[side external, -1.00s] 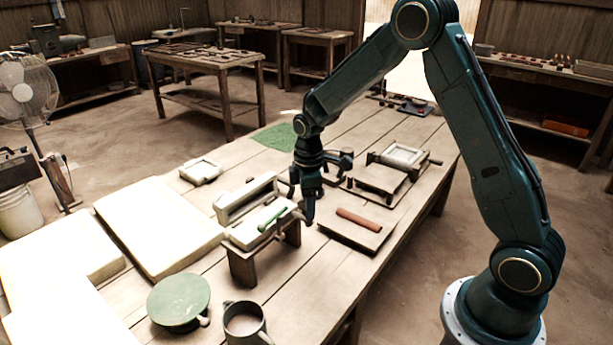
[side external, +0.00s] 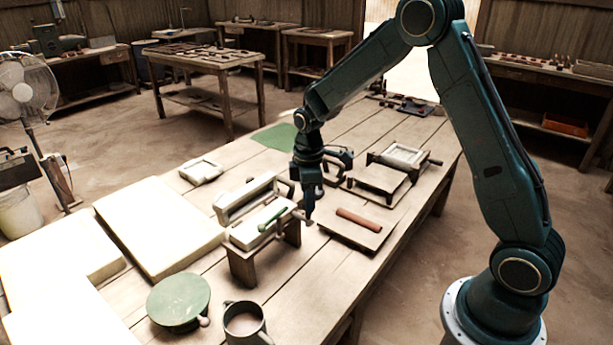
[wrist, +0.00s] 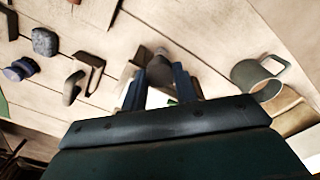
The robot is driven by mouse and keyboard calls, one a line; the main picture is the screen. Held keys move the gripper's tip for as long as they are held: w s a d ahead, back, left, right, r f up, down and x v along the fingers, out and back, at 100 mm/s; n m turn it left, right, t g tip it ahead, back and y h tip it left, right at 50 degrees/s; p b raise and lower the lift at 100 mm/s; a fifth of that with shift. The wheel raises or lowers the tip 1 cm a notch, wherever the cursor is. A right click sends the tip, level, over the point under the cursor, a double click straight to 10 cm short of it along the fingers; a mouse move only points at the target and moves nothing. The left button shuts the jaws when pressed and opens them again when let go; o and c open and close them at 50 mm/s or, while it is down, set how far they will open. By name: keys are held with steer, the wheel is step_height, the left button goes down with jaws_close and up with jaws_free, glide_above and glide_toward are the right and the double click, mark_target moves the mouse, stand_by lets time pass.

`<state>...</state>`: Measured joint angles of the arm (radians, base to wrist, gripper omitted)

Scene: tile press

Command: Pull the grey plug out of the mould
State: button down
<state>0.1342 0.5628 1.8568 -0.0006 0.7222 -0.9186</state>
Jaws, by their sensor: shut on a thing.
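The mould is a pale block (side external: 258,228) on a small dark wooden stand, with a green bar (side external: 272,218) on its top. My gripper (side external: 308,218) is at the mould's right end in the side view. In the wrist view my gripper (wrist: 160,82) has its two blue fingers close on either side of a grey-brown piece, the plug (wrist: 160,68). A small grey part shows between the mould and my fingers in the side view. I cannot tell whether the plug is still seated in the mould, as the fingers hide the joint.
A board with a brown roller (side external: 358,219) lies to the right. A pale frame (side external: 247,198) stands behind the mould. A green round stand (side external: 179,300) and a mug (side external: 245,324) are in front. Pale slabs (side external: 160,228) cover the table's left.

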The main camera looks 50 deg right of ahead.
steer(key=shift+r, duration=0.2)
steer(key=c, duration=1.1)
jaws_free()
steer(key=shift+o, duration=0.2)
steer(key=shift+r, duration=0.1)
step_height(320, 180, up, 14)
steer(key=shift+f, duration=0.2)
steer(key=shift+s+r, duration=0.1)
steer(key=s+a+r+m+t, duration=0.35)
steer(key=s+r, duration=0.45)
steer(key=s, duration=0.4)
steer(key=s+a+f+m+t, duration=0.2)
steer(key=s+m, duration=0.3)
steer(key=s, duration=0.9)
steer(key=shift+s+a, duration=0.2)
steer(key=shift+a, duration=0.05)
